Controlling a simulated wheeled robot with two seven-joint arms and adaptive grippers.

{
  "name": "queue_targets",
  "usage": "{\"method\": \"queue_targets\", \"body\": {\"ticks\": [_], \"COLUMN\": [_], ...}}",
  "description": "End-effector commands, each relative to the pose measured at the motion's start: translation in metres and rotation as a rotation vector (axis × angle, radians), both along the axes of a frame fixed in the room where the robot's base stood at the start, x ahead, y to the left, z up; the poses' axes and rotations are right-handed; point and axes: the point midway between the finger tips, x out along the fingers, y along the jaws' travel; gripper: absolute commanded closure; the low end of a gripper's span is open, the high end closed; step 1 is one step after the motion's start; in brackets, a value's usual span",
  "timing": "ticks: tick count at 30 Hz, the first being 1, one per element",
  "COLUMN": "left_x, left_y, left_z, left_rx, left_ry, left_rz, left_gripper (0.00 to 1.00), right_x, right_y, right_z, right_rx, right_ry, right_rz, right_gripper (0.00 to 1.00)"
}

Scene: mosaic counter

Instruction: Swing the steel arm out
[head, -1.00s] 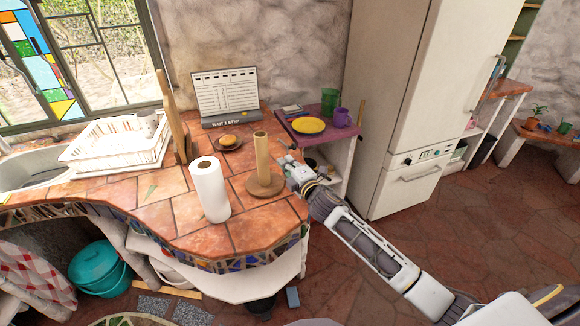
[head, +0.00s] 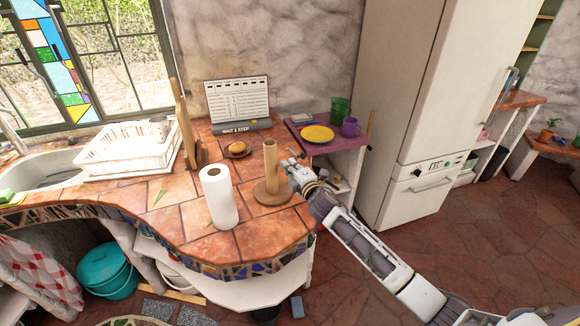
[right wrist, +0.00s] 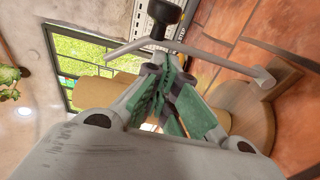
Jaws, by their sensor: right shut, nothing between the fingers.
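The wooden paper-towel holder, with a round base and upright post (head: 270,160), stands on the tiled counter near its right edge. In the right wrist view its base (right wrist: 252,120) is at the right and its post runs behind my fingers. The thin steel arm (right wrist: 215,58) leaves a dark block at the base and bends across, just beyond my fingertips. A black knob (right wrist: 165,12) shows close to the bend. My right gripper (head: 290,163) is shut and empty, right beside the post; its green-padded fingers also show in the wrist view (right wrist: 166,85). Contact with the arm is unclear. My left gripper is out of view.
A white paper roll (head: 219,198) stands left of the holder. Behind are a small plate with a bun (head: 238,149), a calendar board (head: 238,104) and a white dish rack (head: 128,150). A purple side table (head: 335,146) and a fridge (head: 415,120) stand to the right.

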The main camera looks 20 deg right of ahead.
Motion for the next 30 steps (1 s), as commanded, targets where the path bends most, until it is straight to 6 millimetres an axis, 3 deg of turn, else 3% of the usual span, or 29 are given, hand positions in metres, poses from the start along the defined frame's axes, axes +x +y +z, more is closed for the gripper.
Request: {"method": "queue_targets", "body": {"ticks": [20,30], "left_x": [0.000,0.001], "left_y": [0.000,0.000], "left_z": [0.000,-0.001], "left_rx": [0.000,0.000], "left_ry": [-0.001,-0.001], "left_rz": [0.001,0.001], "left_gripper": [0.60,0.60], "right_x": [0.000,0.001], "right_y": [-0.010,-0.026], "right_z": [0.002,0.004], "right_rx": [0.086,0.243], "right_ry": [0.003,0.008], "right_rz": [0.000,-0.001], "right_gripper": [1.00,1.00]}}
